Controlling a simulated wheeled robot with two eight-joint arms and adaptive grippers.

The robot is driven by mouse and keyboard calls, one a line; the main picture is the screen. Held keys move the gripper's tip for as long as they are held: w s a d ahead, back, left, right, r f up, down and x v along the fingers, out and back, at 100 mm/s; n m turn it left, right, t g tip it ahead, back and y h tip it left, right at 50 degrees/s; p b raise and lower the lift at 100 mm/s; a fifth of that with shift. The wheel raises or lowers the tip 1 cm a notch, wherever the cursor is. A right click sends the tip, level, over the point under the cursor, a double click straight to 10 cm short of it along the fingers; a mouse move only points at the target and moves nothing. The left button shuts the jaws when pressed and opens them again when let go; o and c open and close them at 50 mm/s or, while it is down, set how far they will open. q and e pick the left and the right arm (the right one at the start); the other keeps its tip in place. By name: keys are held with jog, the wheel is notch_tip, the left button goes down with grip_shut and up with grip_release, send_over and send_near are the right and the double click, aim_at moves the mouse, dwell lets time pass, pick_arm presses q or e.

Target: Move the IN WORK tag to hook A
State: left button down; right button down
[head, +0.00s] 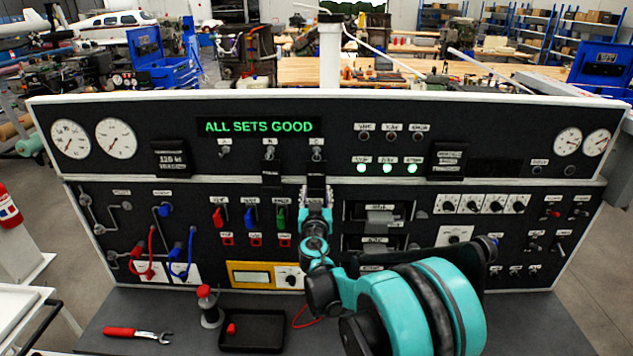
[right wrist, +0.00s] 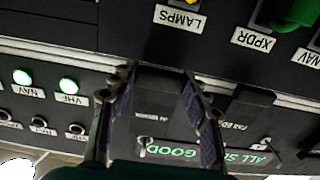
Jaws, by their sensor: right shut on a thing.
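My right gripper (head: 316,194) points up at the black panel, below the rightmost of three small hooks under the green ALL SETS GOOD display (head: 259,127). Its fingers (right wrist: 158,112) are on both sides of a dark tag (right wrist: 158,90), which looks like the IN WORK tag; its lettering is too small to read surely. A hook (right wrist: 145,146) shows at that tag's edge; I cannot tell whether the tag still hangs on it. A second dark tag (head: 270,175) hangs at the middle hook (head: 269,153) and shows beside the fingers in the wrist view (right wrist: 240,108). The hook letters are unclear. My left gripper is out of view.
Red, blue and green switch levers (head: 249,218) stick out left of my right arm. The leftmost hook (head: 224,151) looks bare. A black tray (head: 254,345), a red-topped container (head: 208,308) and a red-handled wrench (head: 137,333) are on the bench below.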

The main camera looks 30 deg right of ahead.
jog(key=shift+s+a, duration=0.2)
jog(key=shift+s, duration=0.1)
jog(key=shift+v, duration=1.25)
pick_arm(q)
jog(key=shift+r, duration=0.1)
